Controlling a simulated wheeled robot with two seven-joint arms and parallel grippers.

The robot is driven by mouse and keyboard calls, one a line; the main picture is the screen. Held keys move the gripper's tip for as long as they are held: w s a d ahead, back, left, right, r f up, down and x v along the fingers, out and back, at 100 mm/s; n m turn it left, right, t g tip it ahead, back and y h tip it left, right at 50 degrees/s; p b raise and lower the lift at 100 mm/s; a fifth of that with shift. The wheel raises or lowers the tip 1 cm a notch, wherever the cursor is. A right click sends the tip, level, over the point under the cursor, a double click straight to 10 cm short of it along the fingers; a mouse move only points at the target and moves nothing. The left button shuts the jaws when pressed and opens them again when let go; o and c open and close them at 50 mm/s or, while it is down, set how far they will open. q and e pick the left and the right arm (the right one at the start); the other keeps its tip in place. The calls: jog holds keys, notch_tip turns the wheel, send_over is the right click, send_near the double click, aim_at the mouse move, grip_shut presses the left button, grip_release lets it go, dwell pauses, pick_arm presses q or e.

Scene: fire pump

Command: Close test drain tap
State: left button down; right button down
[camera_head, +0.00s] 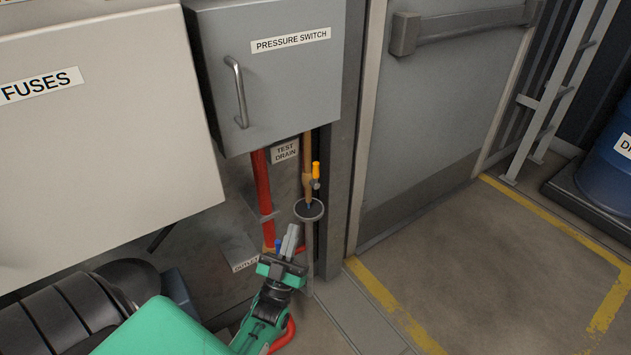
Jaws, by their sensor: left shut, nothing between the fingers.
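The test drain tap (315,178) has an orange handle, standing upright on a thin brass-coloured pipe below the pressure switch box. A round grey funnel (309,210) sits just under it. A "TEST DRAIN" label (285,151) is to the left of the pipe. My left gripper (291,238) is shut and empty, its fingers pointing up, a little below and left of the funnel in the picture. It appears apart from the tap; whether it touches the funnel or pipe cannot be told. My right gripper is not in view.
A grey pressure switch box (285,85) with a handle hangs above the tap. A red pipe (262,185) runs down beside it. The white fuses cabinet (110,130) fills the left. A grey door (440,110) stands right, with clear floor before it.

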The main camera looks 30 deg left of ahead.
aim_at(315, 168)
pick_arm(q)
jog(key=shift+w+a+f+x, duration=0.1)
jog(key=shift+w+f+x, duration=0.25)
jog(key=shift+x, duration=1.8)
jog(key=shift+w+a+f+x, duration=0.1)
jog(key=shift+w+f+x, duration=0.25)
jog(key=shift+x, duration=1.8)
jog(key=shift+w+a+f+x, duration=0.1)
jog(key=shift+w+f+x, duration=0.25)
jog(key=shift+x, duration=1.8)
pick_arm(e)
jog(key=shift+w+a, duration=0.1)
pick_arm(q)
jog(key=shift+d, duration=0.1)
